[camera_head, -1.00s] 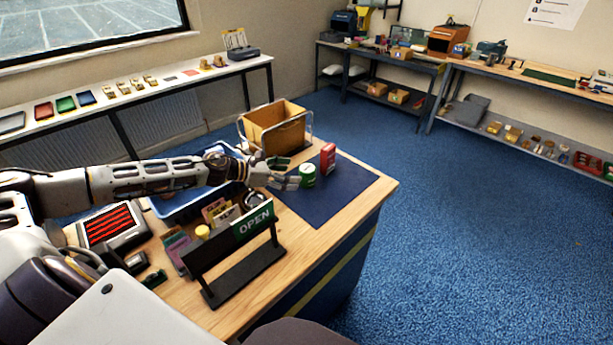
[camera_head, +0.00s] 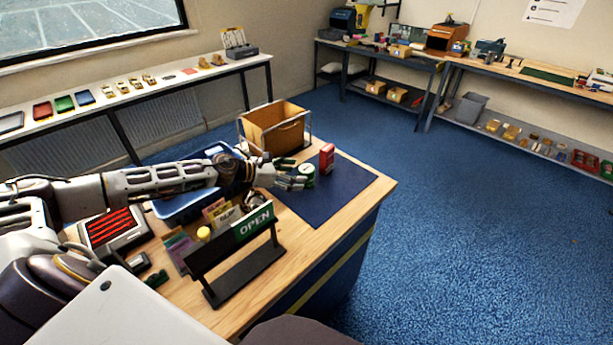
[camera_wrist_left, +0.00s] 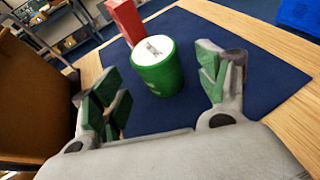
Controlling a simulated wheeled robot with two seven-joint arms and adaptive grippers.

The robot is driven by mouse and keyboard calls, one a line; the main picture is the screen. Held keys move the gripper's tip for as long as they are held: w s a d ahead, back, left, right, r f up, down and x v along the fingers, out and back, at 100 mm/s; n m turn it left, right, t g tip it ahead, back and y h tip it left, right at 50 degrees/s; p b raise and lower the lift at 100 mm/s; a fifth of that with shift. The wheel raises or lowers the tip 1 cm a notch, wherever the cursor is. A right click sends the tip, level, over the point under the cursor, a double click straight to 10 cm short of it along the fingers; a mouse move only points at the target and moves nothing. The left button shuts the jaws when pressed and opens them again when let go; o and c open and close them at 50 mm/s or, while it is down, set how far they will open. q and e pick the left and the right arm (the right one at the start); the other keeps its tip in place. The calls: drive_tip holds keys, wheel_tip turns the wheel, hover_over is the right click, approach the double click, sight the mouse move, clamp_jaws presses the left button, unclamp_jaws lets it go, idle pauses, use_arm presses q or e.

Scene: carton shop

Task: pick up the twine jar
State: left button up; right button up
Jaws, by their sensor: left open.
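The twine jar is most likely the green round jar with a white top (camera_wrist_left: 158,72), upright on the dark blue mat (camera_wrist_left: 225,48). In the left wrist view it stands between and just beyond the fingertips of my left gripper (camera_wrist_left: 160,88), which is open. In the head view the jar (camera_head: 308,171) is partly hidden by the fingers of my left gripper (camera_head: 292,174). I cannot tell from these views whether any finger touches it. My right gripper is not in view.
A red box (camera_head: 326,157) stands just behind the jar. A wooden bin in a wire frame (camera_head: 273,128) is at the back of the counter. A blue tray (camera_head: 183,207) and an OPEN sign (camera_head: 254,222) are nearer. The mat's right side is clear.

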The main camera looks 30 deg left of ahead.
sight(303, 174)
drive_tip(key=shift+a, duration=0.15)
use_arm(q)
drive_tip(key=shift+w, duration=0.1)
drive_tip(key=shift+p+x, duration=0.55)
drive_tip(key=shift+x, duration=0.25)
drive_tip(key=shift+p+x, duration=0.45)
drive_tip(key=shift+x, duration=0.65)
drive_tip(key=shift+w+d+f, duration=0.25)
drive_tip(key=shift+w+f, duration=0.1)
drive_tip(key=shift+w, duration=0.05)
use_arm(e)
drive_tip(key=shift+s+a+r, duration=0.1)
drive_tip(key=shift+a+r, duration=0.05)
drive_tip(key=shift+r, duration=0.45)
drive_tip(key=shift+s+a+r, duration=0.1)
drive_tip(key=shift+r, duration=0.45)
